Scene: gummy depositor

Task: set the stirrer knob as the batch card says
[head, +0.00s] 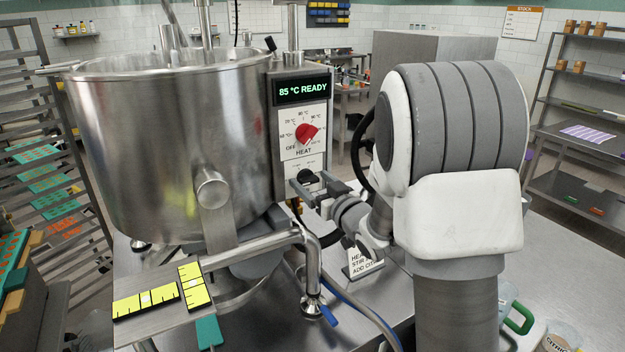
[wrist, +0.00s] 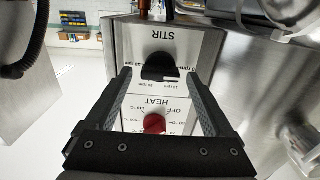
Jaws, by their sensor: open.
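The stirrer knob is black (wrist: 158,68), under the word STIR, which appears upside down in the wrist view. In the head view the knob (head: 306,177) shows low on the control panel, partly hidden by my gripper (head: 309,190). My gripper (wrist: 158,75) is open, with one fingertip on each side of the knob; I cannot tell whether they touch it. Rpm marks surround the knob, but its pointer setting is not clear. The batch card (head: 361,268) stands on the table, partly hidden by my arm; lines starting HEA, STIR and ADD CIT show.
The red HEAT knob (head: 307,133) sits above the stirrer knob, also in the wrist view (wrist: 154,123). The display (head: 303,91) reads 85 °C READY. A large steel kettle (head: 165,150) stands left of the panel. A pipe with a blue-handled valve (head: 313,300) stands in front.

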